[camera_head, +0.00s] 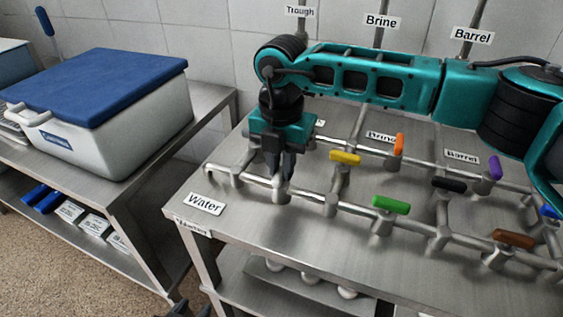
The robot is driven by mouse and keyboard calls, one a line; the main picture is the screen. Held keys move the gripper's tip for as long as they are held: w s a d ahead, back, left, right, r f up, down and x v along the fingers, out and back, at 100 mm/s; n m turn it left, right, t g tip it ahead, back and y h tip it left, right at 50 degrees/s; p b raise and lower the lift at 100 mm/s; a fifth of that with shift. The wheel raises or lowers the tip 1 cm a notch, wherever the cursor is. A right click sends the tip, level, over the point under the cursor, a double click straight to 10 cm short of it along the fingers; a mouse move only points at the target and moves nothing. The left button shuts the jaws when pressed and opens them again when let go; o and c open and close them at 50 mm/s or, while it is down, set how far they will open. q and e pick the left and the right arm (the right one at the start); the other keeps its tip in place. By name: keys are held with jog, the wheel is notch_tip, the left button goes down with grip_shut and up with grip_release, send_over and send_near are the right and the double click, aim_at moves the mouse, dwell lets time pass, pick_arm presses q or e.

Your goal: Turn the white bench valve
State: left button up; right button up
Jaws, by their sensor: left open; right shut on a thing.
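My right gripper (279,172), on the teal arm coming in from the right, points down at the pipework on the steel bench (270,232). Its dark fingers are shut around a valve spot on the front-left pipe (255,181), behind the Water label (205,204). My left gripper (187,309) shows only as dark tips at the bottom edge, low in front of the bench, open and away from the valves.
Other valve handles stand close by: yellow (345,158), orange (398,145), green (391,204), black (449,184), purple (494,167), brown (514,239) and blue (550,211). A white box with a blue lid (100,82) stands on the left table (205,112).

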grip_shut()
pick_arm(q)
jog(key=shift+f, duration=0.25)
pick_arm(e)
jog(key=shift+n, duration=0.4)
jog(key=n+b, duration=0.2)
jog(key=shift+f+n, duration=0.1)
jog(key=shift+n, duration=0.2)
jog(key=n+b, duration=0.1)
jog(key=n, duration=0.1)
jog(key=shift+n, duration=0.4)
jog(key=shift+n+b, duration=0.45)
jog(key=shift+n, duration=0.45)
jog(key=n+b, duration=0.1)
jog(key=n, duration=0.2)
jog(key=shift+n, duration=0.3)
jog(key=n+b, duration=0.1)
jog(key=n, duration=0.3)
pick_arm(q)
jog(key=shift+w+d+f+h, duration=0.25)
jog(key=shift+d+f, duration=0.25)
jog(key=shift+f, duration=0.25)
jog(key=shift+w+d+f+h, duration=0.2)
jog(key=shift+d+f, duration=0.25)
jog(key=shift+f, duration=0.3)
pick_arm(e)
jog(key=shift+n, duration=1.2)
